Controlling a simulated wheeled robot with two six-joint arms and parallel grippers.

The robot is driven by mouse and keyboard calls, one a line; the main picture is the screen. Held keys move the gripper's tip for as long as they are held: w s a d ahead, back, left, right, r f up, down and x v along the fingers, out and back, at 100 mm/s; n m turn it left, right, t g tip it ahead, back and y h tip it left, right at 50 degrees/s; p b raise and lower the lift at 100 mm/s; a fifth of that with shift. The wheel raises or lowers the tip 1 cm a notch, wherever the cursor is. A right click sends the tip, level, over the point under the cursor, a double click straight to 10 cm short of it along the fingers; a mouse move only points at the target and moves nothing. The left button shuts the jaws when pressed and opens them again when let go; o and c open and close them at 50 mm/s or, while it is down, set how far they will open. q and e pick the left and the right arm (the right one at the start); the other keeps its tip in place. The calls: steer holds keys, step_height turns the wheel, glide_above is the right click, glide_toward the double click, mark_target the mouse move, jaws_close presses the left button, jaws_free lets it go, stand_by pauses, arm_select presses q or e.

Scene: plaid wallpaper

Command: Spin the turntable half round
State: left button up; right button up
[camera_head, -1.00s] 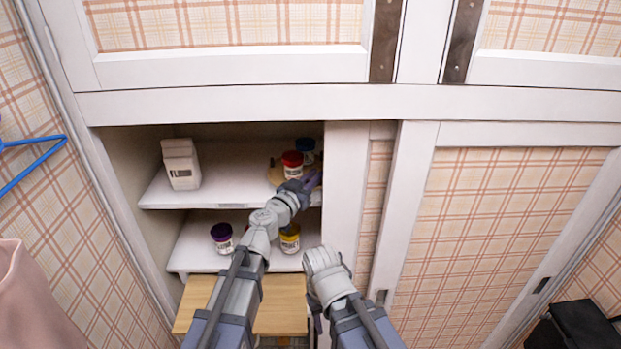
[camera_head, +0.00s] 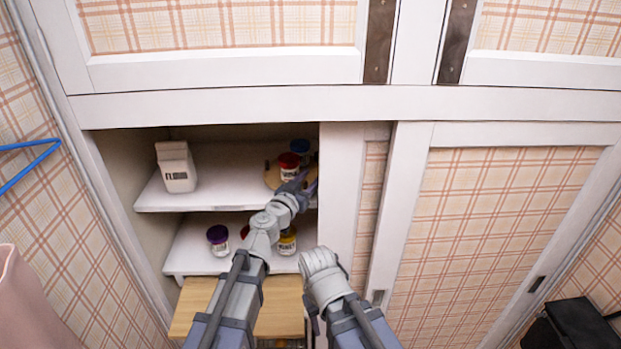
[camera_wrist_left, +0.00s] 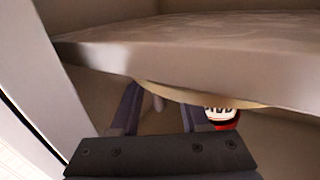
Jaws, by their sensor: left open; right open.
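The turntable (camera_head: 272,180) is a round tan disc on the upper cupboard shelf, at its right end. A red-lidded jar (camera_head: 289,168) and a blue-lidded jar (camera_head: 300,148) stand on it. My left gripper (camera_head: 306,189) is open at the disc's front right, partly hiding it. The left wrist view is upside down; it shows the disc's rim (camera_wrist_left: 165,93), the red-lidded jar (camera_wrist_left: 222,117) and a small pale upright peg (camera_wrist_left: 158,103) between the open fingers (camera_wrist_left: 158,112). Whether they touch it I cannot tell. My right gripper (camera_head: 313,322) is low, mostly hidden behind its arm.
A flour carton (camera_head: 176,167) stands at the left of the upper shelf (camera_head: 225,185). Purple-lidded (camera_head: 218,241) and yellow (camera_head: 287,243) jars stand on the lower shelf. A sliding door panel (camera_head: 342,190) closes off the right. The upper shelf's middle is clear.

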arm_select(q)
steer(key=v, duration=0.7)
steer(key=shift+s+a, duration=0.2)
steer(key=shift+s, duration=0.15)
